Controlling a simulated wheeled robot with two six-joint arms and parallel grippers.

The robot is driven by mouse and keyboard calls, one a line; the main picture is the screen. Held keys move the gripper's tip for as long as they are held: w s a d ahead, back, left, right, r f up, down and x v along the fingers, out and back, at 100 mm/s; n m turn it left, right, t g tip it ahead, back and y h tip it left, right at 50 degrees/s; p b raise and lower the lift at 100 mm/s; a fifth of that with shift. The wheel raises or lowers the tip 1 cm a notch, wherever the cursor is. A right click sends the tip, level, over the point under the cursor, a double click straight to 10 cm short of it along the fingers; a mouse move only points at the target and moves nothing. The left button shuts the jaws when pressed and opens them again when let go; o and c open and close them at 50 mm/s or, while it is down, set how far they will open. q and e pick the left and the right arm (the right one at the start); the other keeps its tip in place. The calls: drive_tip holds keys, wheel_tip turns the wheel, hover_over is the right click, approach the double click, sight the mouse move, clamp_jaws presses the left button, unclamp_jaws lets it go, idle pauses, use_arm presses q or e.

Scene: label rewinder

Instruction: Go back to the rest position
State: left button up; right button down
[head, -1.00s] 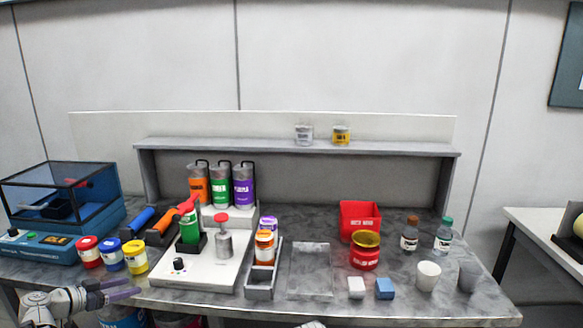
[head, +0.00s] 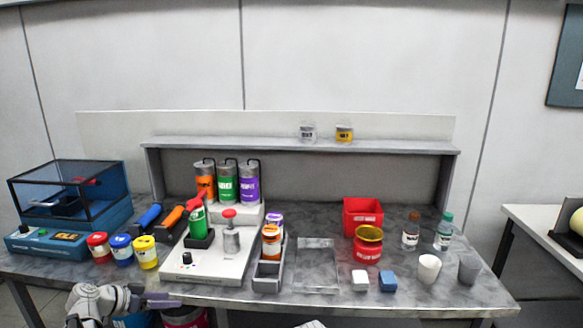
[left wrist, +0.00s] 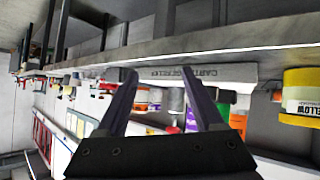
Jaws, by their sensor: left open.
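My left gripper (head: 160,300) is at the lower left of the head view, at the front edge of the workbench (head: 340,296), in front of the dosing base. It is empty. In the left wrist view its two dark fingers (left wrist: 155,78) stand apart with nothing between them. The bench edge (left wrist: 220,50) crosses that tilted view close behind the fingers. My right gripper cannot be made out.
A white base (head: 205,262) and a grey tray (head: 268,276) with small bottles stand near the front edge. Red, blue and yellow jars (head: 122,250) are at left. A red bin (head: 362,216), a red jar (head: 368,246), bottles and cups stand at right.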

use_arm(q)
drive_tip(key=s+d+f+g+y, duration=0.1)
drive_tip(key=s+d+f+g, duration=0.2)
drive_tip(key=d, duration=0.5)
drive_tip(key=s+d+f+n+g+y+p, duration=0.1)
drive_tip(key=s+d+f+g+y, duration=0.1)
drive_tip(key=s+d, duration=0.55)
drive_tip(key=s+d+f+g+y, duration=0.1)
drive_tip(key=s+d+f+g, duration=0.15)
drive_tip(key=d, duration=0.75)
drive_tip(key=s+d+n+y, duration=0.1)
drive_tip(key=s+d+y, duration=0.3)
drive_tip(key=s, duration=0.4)
drive_tip(key=shift+s+n+g+y+p, duration=0.3)
drive_tip(key=shift+s+g+y+p, duration=0.1)
drive_tip(key=shift+g+y, duration=0.1)
drive_tip(key=shift+d+f, duration=0.1)
